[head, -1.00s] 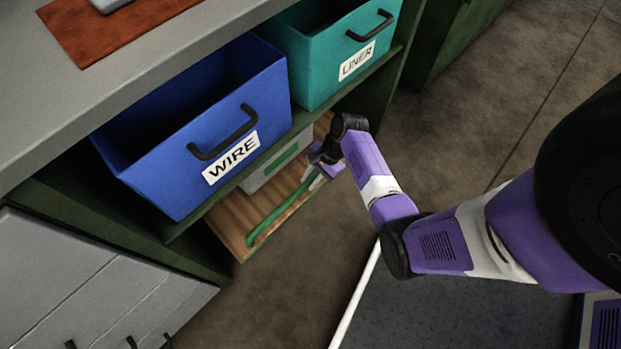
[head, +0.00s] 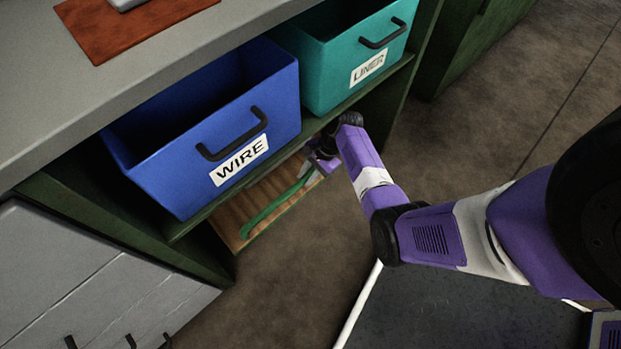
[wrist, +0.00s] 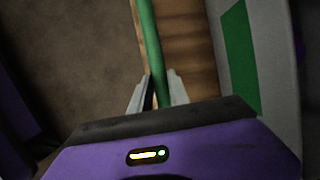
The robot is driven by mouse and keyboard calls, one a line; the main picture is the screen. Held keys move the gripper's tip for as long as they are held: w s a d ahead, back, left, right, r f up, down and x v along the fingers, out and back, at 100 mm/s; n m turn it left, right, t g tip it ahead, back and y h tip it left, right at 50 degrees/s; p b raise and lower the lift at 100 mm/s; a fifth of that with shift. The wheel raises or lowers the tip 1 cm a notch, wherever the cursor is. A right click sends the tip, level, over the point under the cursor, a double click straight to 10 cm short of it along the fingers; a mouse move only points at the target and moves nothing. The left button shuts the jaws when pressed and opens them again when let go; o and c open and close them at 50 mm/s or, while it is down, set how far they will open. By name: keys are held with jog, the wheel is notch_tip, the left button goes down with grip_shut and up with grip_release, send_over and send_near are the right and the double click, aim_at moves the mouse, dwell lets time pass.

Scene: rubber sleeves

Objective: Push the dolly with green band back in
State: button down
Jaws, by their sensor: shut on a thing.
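The dolly (head: 230,216) is a low wooden board under the blue WIRE bin, partly inside the bottom of the shelf unit. A green bar handle (head: 270,211) runs along its front edge. My gripper (head: 310,171) is at the right part of this bar. In the wrist view my gripper (wrist: 157,92) is shut on the green handle (wrist: 148,40), with one finger on each side. A grey box with a green band (wrist: 240,55) stands on the dolly board (wrist: 190,50) in the wrist view. In the head view the bin and shelf hide the box.
The blue WIRE bin (head: 215,140) and the teal LINER bin (head: 345,55) sit on the shelf just above the dolly. Grey drawers (head: 90,275) stand at the lower left. Open floor (head: 300,265) lies in front of the dolly.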

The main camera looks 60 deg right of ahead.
jog(key=shift+w+d, duration=0.15)
jog(key=shift+w, duration=0.15)
jog(key=c, duration=1.3)
grip_release()
jog(key=shift+o, duration=0.2)
jog(key=shift+s+r, duration=0.1)
jog(key=shift+r, duration=0.15)
jog(key=s+d+p, duration=0.3)
jog(key=s+d, duration=0.5)
jog(key=d, duration=0.1)
jog(key=shift+s+d+r, duration=0.15)
jog(key=shift+s+r, duration=0.05)
jog(key=shift+r, duration=0.05)
jog(key=shift+w, duration=0.1)
